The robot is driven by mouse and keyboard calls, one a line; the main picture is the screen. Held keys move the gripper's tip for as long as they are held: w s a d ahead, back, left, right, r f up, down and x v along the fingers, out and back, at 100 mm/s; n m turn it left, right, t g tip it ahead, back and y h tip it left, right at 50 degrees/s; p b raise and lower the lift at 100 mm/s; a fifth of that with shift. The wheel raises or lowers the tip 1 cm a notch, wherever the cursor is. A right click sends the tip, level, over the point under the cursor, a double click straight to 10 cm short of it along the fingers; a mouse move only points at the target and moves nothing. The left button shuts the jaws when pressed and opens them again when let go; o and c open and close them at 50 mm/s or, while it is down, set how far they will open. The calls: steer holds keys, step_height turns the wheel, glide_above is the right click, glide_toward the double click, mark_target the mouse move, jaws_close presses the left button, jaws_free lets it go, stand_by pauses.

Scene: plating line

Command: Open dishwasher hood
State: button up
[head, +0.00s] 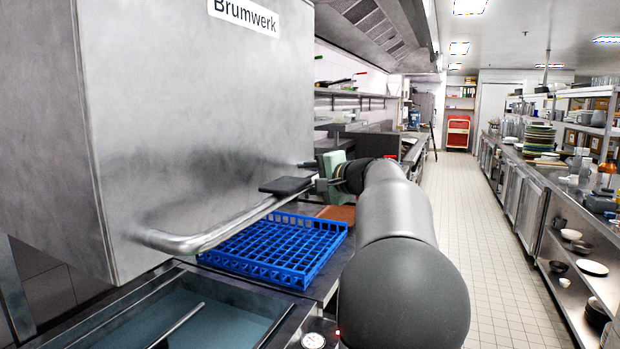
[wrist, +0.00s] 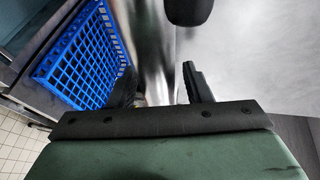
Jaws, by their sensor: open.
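The dishwasher hood (head: 200,120) is a large brushed-steel box labelled "Brumwerk" at the left of the head view. Its lower edge appears close to counter level; the inside is hidden. A tubular steel handle (head: 215,237) runs along its front and reaches my gripper (head: 300,180). In the wrist view, my gripper (wrist: 160,86) is open, and the handle bar (wrist: 157,60) passes between its two dark fingers. I cannot tell whether either finger touches the bar. The steel hood face also fills the right of the wrist view (wrist: 260,55).
A blue dish rack (head: 275,250) sits on the counter below the handle. A sink-like basin (head: 190,315) lies in front. Shelves with dishes (head: 560,240) line the right, across a clear tiled aisle (head: 480,250). A vent hood (head: 375,25) hangs above.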

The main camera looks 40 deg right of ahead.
jaws_close()
step_height(320, 180, down, 5)
steer(key=b, duration=0.6)
steer(key=shift+f, duration=0.2)
jaws_free()
steer(key=shift+s, duration=0.1)
steer(key=s+d+r+b, duration=0.1)
steer(key=s+r+b, duration=0.2)
steer(key=s, duration=1.4)
steer(key=shift+d, duration=0.35)
steer(key=shift+r, duration=0.1)
